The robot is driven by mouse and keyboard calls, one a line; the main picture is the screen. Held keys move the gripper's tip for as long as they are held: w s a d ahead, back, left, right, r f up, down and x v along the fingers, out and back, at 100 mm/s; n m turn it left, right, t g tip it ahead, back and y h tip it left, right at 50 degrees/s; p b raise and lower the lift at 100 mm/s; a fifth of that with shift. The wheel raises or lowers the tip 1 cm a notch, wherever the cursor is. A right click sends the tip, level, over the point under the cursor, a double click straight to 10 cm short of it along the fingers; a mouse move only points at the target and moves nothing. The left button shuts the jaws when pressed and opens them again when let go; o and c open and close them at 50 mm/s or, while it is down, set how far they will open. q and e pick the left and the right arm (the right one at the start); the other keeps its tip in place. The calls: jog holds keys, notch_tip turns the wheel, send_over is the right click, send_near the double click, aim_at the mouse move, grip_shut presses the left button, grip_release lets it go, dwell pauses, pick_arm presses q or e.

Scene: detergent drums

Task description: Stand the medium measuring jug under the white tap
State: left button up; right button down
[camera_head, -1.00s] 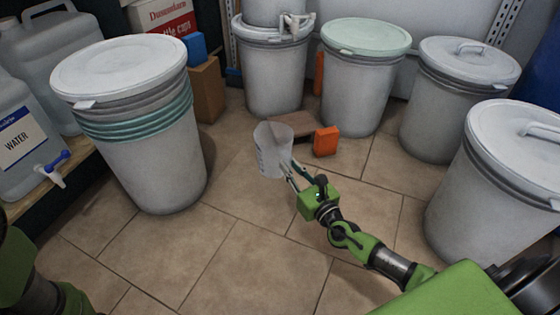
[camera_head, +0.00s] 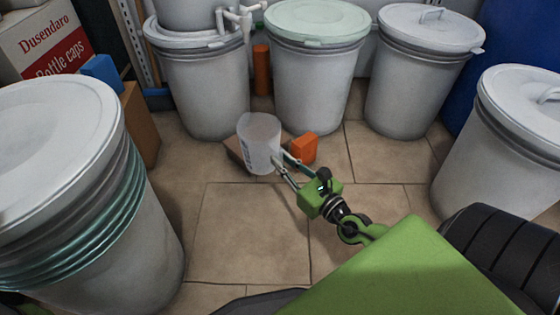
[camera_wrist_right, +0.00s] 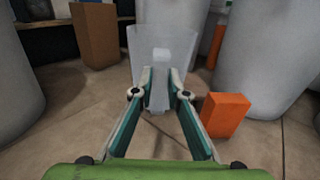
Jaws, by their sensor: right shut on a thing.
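The clear measuring jug (camera_head: 258,140) is upright in front of the right gripper, held by its handle side above the floor. My right gripper (camera_head: 281,163) is shut on it. In the right wrist view the jug (camera_wrist_right: 165,50) stands between and beyond the fingertips (camera_wrist_right: 160,87). A white tap (camera_head: 242,18) with pipes sticks out at the right side of the stacked grey drum (camera_head: 195,75) at the back. The jug is well in front of this tap and lower, apart from it. My left gripper is not in view.
An orange block (camera_head: 304,148) is on the floor right of the jug. A mint-lidded drum (camera_head: 312,75) and a grey-lidded drum (camera_head: 412,85) stand at the back. A large drum (camera_head: 120,240) fills the left front; another (camera_head: 505,150) is at right. The middle floor is clear.

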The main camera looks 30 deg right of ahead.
aim_at(272, 131)
jog(key=shift+w+d, duration=0.15)
jog(key=shift+w, duration=0.2)
jog(key=w+d, duration=0.1)
jog(key=w, duration=0.2)
jog(key=w+d+b, duration=0.1)
jog(key=w, duration=0.2)
jog(key=w+d, duration=0.1)
jog(key=w, duration=0.3)
jog(key=shift+d+f+b, duration=0.3)
jog(key=shift+d+f, duration=0.05)
jog(key=shift+d, duration=0.05)
jog(key=shift+w+d, duration=0.25)
jog(key=shift+w, duration=0.6)
jog(key=shift+w+d, duration=0.1)
jog(key=shift+w, duration=0.05)
jog(key=shift+f, duration=0.1)
jog(key=shift+f, duration=0.4)
jog(key=c, duration=2.2)
grip_release()
